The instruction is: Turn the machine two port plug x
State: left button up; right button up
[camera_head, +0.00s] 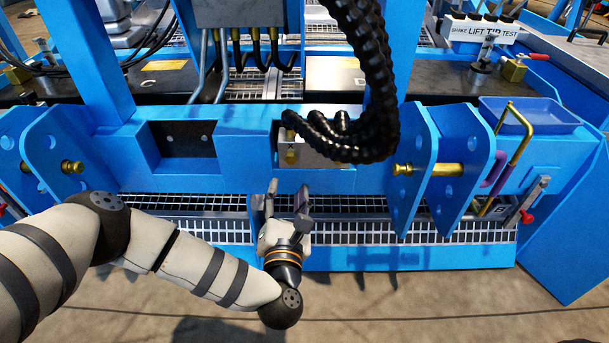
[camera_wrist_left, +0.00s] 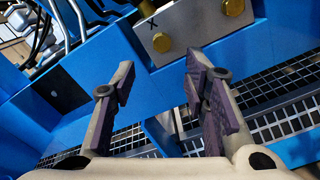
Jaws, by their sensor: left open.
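A grey port plate (camera_wrist_left: 190,25) is set in a recess of the blue machine frame in the left wrist view. It carries an X mark and brass plugs; one plug (camera_wrist_left: 165,57) is below the X and another (camera_wrist_left: 233,7) is farther right. In the head view the plate (camera_head: 318,159) is partly hidden by black hoses, with a brass plug (camera_head: 291,154) at its left. My left gripper (camera_head: 287,190) is open and empty, below and in front of the plate. In the left wrist view its fingers (camera_wrist_left: 158,72) point toward the lower plug, apart from it. My right gripper is not in view.
Thick black hoses (camera_head: 365,100) hang in front of the recess on the right. Blue lugs with a brass pin (camera_head: 435,170) stand farther right, beside a blue tray (camera_head: 530,115). A metal grating (camera_head: 350,232) lies below the beam. Concrete floor is in front.

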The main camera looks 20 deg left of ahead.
aim_at(290, 162)
pick_arm(q)
jog(key=x, duration=0.2)
jog(key=b+x, duration=0.1)
jog(key=x, duration=0.2)
jog(key=b+x, duration=0.1)
jog(key=x, duration=0.1)
jog(key=shift+w+a+f, duration=0.15)
jog(key=shift+w+f, duration=0.1)
jog(key=shift+f, duration=0.05)
jog(key=shift+w+a+r, duration=0.1)
jog(key=shift+w+r, duration=0.05)
jog(key=shift+w, duration=0.4)
grip_shut()
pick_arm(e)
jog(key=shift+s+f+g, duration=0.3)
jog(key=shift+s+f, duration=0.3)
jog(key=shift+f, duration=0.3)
